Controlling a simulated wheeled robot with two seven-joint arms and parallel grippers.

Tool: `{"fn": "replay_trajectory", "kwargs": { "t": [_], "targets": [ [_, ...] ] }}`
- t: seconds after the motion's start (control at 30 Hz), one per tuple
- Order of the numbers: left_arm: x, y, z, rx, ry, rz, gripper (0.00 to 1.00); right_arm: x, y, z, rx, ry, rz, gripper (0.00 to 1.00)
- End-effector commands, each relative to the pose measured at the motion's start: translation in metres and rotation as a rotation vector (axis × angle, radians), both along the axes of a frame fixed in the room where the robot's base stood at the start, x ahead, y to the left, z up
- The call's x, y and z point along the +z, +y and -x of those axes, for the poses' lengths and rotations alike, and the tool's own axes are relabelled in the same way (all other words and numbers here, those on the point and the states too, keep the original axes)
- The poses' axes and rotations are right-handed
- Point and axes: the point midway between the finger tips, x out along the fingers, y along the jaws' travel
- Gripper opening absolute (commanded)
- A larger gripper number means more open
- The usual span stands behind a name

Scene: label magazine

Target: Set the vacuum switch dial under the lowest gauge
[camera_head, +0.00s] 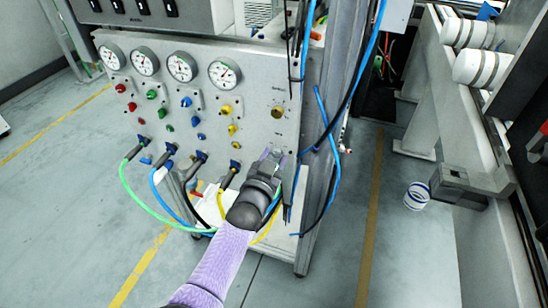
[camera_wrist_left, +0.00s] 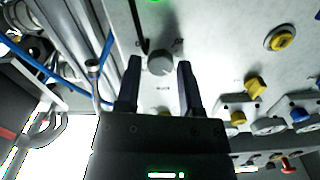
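My left gripper (camera_head: 273,156) is at the lower right of the grey panel (camera_head: 262,95), its fingers towards the panel face. In the left wrist view the two dark fingers (camera_wrist_left: 159,68) are spread apart, with a round grey knob (camera_wrist_left: 160,62) showing between them. I cannot tell whether they touch it; the head view hides this knob behind the gripper. Several round white gauges sit along the panel top; the rightmost gauge (camera_head: 224,74) sits lowest in the picture. Below it are a yellow knob (camera_head: 225,110) and smaller yellow fittings. A brass dial (camera_head: 277,112) is above the gripper.
Red knobs (camera_head: 132,107), green knobs (camera_head: 151,94) and blue knobs (camera_head: 186,102) fill the panel's left. Hoses, such as a green hose (camera_head: 135,190), hang below. Blue cables (camera_head: 322,110) run beside the right post. Open floor lies left and right.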

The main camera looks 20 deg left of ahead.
Motion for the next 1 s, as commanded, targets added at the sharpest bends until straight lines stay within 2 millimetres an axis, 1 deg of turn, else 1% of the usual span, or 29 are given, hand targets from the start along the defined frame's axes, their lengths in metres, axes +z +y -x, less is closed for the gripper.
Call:
{"fn": "replay_trajectory", "kwargs": {
  "t": [0.03,0.07,0.1,0.33,0.43,0.47,0.53,0.63,0.7,0.8,0.9,1.0],
  "targets": [
    [0.0,0.0,0.0,0.0,-0.001,0.0,0.61,0.0,0.0,0.0,0.0,0.0,0.0,0.86],
    [0.0,0.0,0.0,0.0,-0.001,0.0,0.68,0.0,0.0,0.0,0.0,0.0,0.0,0.86],
    [0.001,0.0,0.0,0.0,-0.001,0.0,0.71,0.0,0.0,0.0,0.0,0.0,0.0,0.86],
    [0.001,0.0,0.0,-0.001,-0.003,0.0,0.71,0.0,0.003,0.0,-0.002,0.0,-0.004,0.86],
    [0.003,0.0,0.006,0.0,-0.002,0.0,0.71,0.005,0.006,-0.001,-0.004,-0.004,-0.009,0.86],
    [0.004,0.0,0.011,0.0,-0.003,0.0,0.71,0.008,0.007,-0.002,-0.005,-0.007,-0.01,0.86],
    [0.007,0.001,0.026,0.0,-0.003,0.0,0.71,0.017,0.008,-0.005,-0.005,-0.017,-0.014,0.86],
    [0.008,0.002,0.053,0.001,-0.001,0.0,0.71,0.031,0.009,-0.009,-0.003,-0.032,-0.016,0.86],
    [0.006,0.002,0.07,0.001,-0.002,0.0,0.71,0.037,0.009,-0.011,-0.001,-0.043,-0.018,0.86],
    [0.004,0.003,0.088,0.001,-0.002,0.0,0.71,0.042,0.009,-0.013,0.001,-0.054,-0.02,0.86],
    [0.003,0.003,0.097,0.001,-0.002,0.0,0.71,0.044,0.007,-0.013,0.004,-0.055,-0.018,0.86],
    [0.001,0.003,0.1,0.0,-0.003,0.0,0.71,0.044,0.005,-0.012,0.007,-0.053,-0.014,0.86]
  ]
}}
